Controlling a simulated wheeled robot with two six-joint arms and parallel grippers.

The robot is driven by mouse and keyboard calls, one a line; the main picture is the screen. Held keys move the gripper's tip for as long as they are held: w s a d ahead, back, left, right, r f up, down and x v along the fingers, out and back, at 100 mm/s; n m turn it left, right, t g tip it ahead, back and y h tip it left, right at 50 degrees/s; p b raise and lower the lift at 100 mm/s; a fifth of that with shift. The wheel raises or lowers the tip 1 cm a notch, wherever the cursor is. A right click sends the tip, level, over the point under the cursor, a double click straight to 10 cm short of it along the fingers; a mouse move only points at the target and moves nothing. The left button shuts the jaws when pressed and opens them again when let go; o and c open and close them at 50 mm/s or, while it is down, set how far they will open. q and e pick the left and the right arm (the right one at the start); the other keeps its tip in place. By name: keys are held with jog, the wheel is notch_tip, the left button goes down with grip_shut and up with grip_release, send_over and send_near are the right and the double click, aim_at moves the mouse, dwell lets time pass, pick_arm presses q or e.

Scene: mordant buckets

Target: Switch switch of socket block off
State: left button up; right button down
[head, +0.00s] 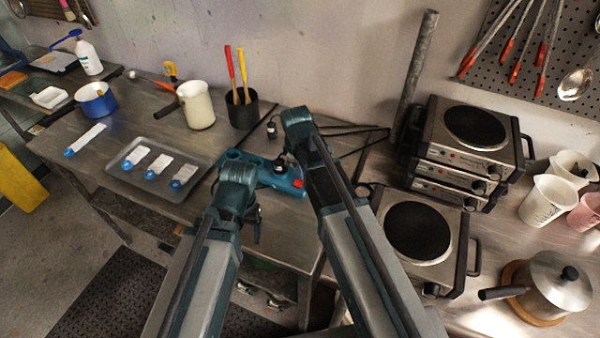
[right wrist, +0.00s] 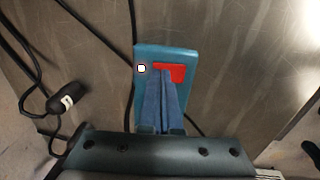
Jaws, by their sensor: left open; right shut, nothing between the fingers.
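The teal socket block (head: 268,173) lies near the table's front right corner, partly hidden by my arms in the head view. Its red switch (head: 298,183) shows at the right end; it also shows in the right wrist view (right wrist: 177,71). My right gripper (right wrist: 163,74) is shut and empty, with its blue fingertips over the block, right at the switch's left part. I cannot tell whether they touch it or which way the switch is set.
A grey tray (head: 143,184) with several white strips lies left of the block. A black plug (right wrist: 66,103) with a cable lies beside the block. Stacked hotplates (head: 470,150) and another hotplate (head: 420,232) stand to the right. A black cup (head: 240,110) with handles stands behind.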

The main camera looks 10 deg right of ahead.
pick_arm(q)
jog(key=shift+f, duration=0.1)
jog(key=shift+f, duration=0.2)
pick_arm(e)
jog(key=shift+f, duration=0.3)
pick_arm(q)
jog(key=shift+s+r, duration=0.1)
pick_arm(e)
jog(key=shift+r, duration=0.15)
jog(key=shift+s, duration=0.2)
jog(key=shift+s+a, duration=0.25)
jog(key=shift+s, duration=0.05)
pick_arm(q)
jog(key=shift+r, duration=0.1)
pick_arm(e)
jog(key=shift+s+a, duration=0.15)
jog(key=shift+s, duration=0.05)
pick_arm(q)
jog(key=shift+r, duration=0.15)
pick_arm(e)
jog(key=shift+r, duration=0.2)
